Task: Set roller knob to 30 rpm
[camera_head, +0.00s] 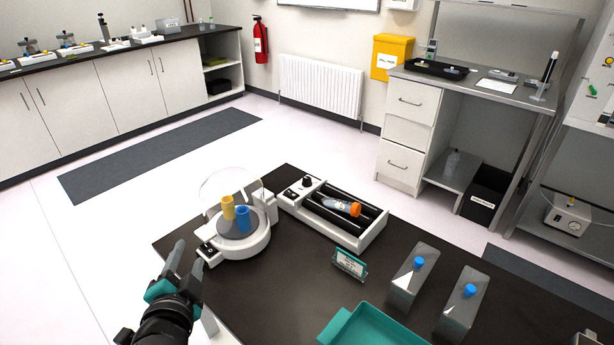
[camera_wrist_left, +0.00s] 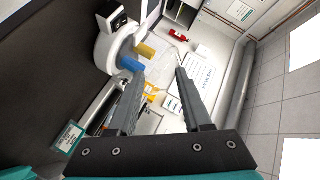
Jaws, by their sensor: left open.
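The roller (camera_head: 330,212) is a white tray-like device with dark rollers in the middle of the dark table in the head view. A tube with an orange cap (camera_head: 355,209) lies on it. Its black roller knob (camera_head: 307,181) sits at the back left end of the device; its setting is too small to read. My right gripper is not in view.
A white round device (camera_head: 243,252) with a clear lid and yellow and blue tubes stands between my left gripper and the roller.

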